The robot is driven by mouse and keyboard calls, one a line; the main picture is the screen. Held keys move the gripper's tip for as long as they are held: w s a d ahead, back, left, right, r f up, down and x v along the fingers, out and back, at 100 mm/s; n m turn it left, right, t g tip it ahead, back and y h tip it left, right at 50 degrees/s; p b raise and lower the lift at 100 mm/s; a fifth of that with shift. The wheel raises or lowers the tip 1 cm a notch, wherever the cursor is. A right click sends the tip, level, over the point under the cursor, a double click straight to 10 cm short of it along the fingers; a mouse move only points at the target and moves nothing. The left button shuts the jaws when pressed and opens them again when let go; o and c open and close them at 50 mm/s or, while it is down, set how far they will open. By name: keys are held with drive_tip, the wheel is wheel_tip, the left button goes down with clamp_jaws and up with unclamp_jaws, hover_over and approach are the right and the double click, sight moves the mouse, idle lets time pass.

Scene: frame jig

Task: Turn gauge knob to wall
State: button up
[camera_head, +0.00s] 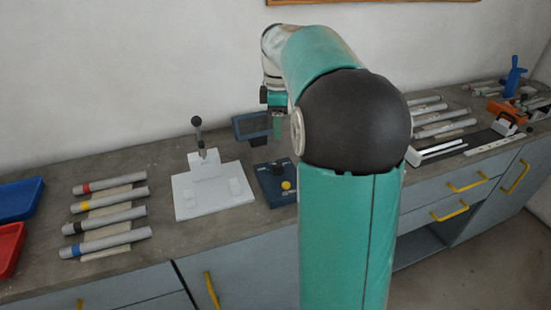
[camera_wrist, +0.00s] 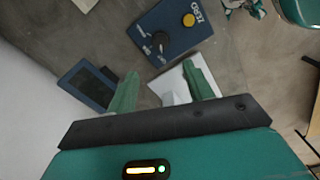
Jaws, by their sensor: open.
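The blue gauge box (camera_wrist: 172,32) lies on the bench below my gripper. Its black knob (camera_wrist: 160,38) sits near the edge closer to my fingers, with a small pale mark on it; its exact pointing is hard to tell. A yellow button (camera_wrist: 189,20) marked ZERO is on the same face. In the head view the box (camera_head: 266,194) stands right of a white fixture, with its knob (camera_head: 278,168) towards the wall (camera_head: 120,70). My gripper (camera_wrist: 160,70) is open and empty, its green fingers apart and clear of the knob. It also shows in the head view (camera_head: 277,127), above the bench.
A blue-framed dark display (camera_head: 252,126) stands behind the box, near the wall. The white fixture (camera_head: 240,196) with an upright black-knobbed lever (camera_head: 198,133) is to the left. Several grey tubes with coloured bands (camera_head: 110,225) lie farther left, beside blue and red trays.

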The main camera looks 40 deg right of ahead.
sight(277, 164)
wheel_tip(277, 164, down, 13)
drive_tip(key=shift+f, duration=0.15)
idle(0.4)
drive_tip(key=c, duration=1)
